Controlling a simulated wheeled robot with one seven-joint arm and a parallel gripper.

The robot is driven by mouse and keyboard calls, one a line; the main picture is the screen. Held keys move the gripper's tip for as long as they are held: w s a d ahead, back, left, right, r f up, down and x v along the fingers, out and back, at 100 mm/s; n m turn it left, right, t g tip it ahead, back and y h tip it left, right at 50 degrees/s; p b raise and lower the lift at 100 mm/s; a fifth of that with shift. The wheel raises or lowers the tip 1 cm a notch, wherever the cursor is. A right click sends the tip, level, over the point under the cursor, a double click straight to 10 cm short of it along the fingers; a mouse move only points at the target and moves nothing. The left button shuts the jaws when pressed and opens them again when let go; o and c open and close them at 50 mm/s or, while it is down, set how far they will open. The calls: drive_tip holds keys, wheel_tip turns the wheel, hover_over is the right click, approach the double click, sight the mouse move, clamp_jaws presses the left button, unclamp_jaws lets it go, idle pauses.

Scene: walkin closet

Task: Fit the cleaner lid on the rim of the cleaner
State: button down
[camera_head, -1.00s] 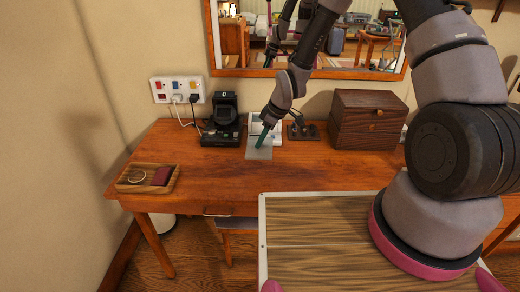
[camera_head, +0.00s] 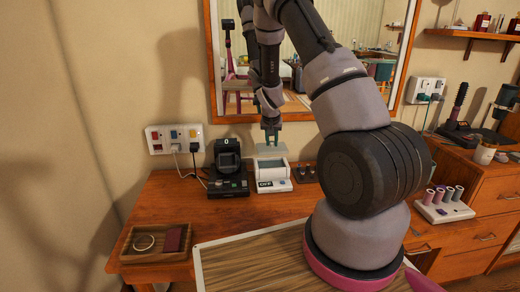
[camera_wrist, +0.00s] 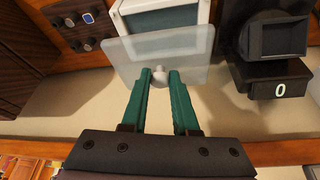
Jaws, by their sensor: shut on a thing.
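The cleaner (camera_head: 272,186) is a white box with an open top and an OFF label on its front. It stands on the wooden desk below the mirror. The cleaner lid (camera_head: 270,149) is a thin translucent plate with a small round knob. My gripper (camera_head: 271,139) points down and is shut on that knob. It holds the lid above the cleaner, seemingly apart from the rim. In the wrist view the lid (camera_wrist: 195,45) spreads past both green fingers (camera_wrist: 159,78), and part of the cleaner (camera_wrist: 165,18) shows beyond its edge. The lid hides some of the rim there.
A black device with a 0 display (camera_head: 228,180) stands close left of the cleaner. A small dark stand with knobs (camera_head: 305,172) is close on its right. A wooden tray (camera_head: 154,245) holds a ring at the left. The desk front is clear.

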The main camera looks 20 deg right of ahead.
sight(271, 149)
wheel_tip(271, 149, down, 2)
drive_tip(key=shift+a+f, duration=0.1)
drive_tip(key=shift+a, duration=0.05)
drive_tip(key=shift+f, duration=1.35)
drive_tip(key=shift+f, duration=0.7)
idle(1.4)
drive_tip(key=c, duration=0.6)
unclamp_jaws()
drive_tip(key=shift+r, duration=0.1)
drive_tip(key=v, duration=1)
drive_tip(key=shift+r, duration=0.3)
drive_tip(key=shift+r, duration=0.1)
